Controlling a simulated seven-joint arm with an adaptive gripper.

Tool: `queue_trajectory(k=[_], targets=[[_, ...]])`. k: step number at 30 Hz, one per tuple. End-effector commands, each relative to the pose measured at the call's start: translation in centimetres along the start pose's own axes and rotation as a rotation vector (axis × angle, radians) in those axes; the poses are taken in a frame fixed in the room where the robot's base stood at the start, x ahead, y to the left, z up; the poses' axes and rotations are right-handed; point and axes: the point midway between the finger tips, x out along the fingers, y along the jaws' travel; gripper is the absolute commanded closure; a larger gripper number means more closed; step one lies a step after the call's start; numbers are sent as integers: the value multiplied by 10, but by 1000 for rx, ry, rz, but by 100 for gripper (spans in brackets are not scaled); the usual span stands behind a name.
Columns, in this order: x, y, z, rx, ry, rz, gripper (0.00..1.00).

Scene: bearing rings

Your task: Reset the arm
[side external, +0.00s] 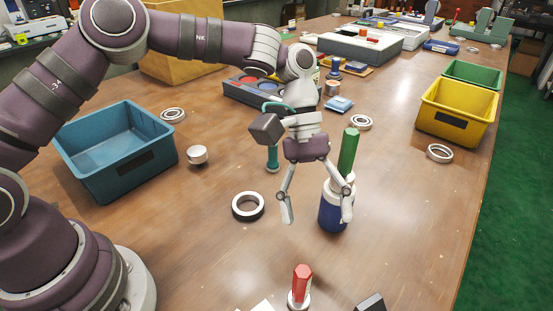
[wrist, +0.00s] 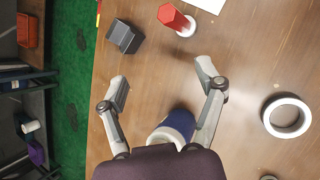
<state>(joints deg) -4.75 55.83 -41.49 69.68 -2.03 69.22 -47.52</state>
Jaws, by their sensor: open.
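My gripper (side external: 317,214) hangs above the middle of the wooden table (side external: 400,240) with its fingers spread wide and nothing between them. In the wrist view my gripper (wrist: 162,77) also shows open over bare wood. A blue and white cylinder with a green handle (side external: 333,212) stands close by the right finger in the side view; whether they touch I cannot tell. Its body partly shows in the wrist view (wrist: 178,125), near the gripper's base. A dark-edged bearing ring (side external: 248,206) lies flat left of the gripper; a pale ring shows in the wrist view (wrist: 287,117).
A yellow bin (side external: 457,112) and green bin (side external: 472,75) stand right. More rings (side external: 439,153) lie flat. A red-handled piece (side external: 301,286) and dark block (wrist: 125,36) are near the front.

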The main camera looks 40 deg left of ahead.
Motion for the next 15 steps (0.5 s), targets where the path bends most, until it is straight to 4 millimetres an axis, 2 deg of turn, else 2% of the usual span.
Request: queue_trajectory(k=[3,9,12,15], targets=[[-38,-26,6,179,228,-123,31],[-103,-83,24,360,546,-279,31],[-126,-115,39,413,678,-315,31],[-138,-143,54,458,783,-320,31]])
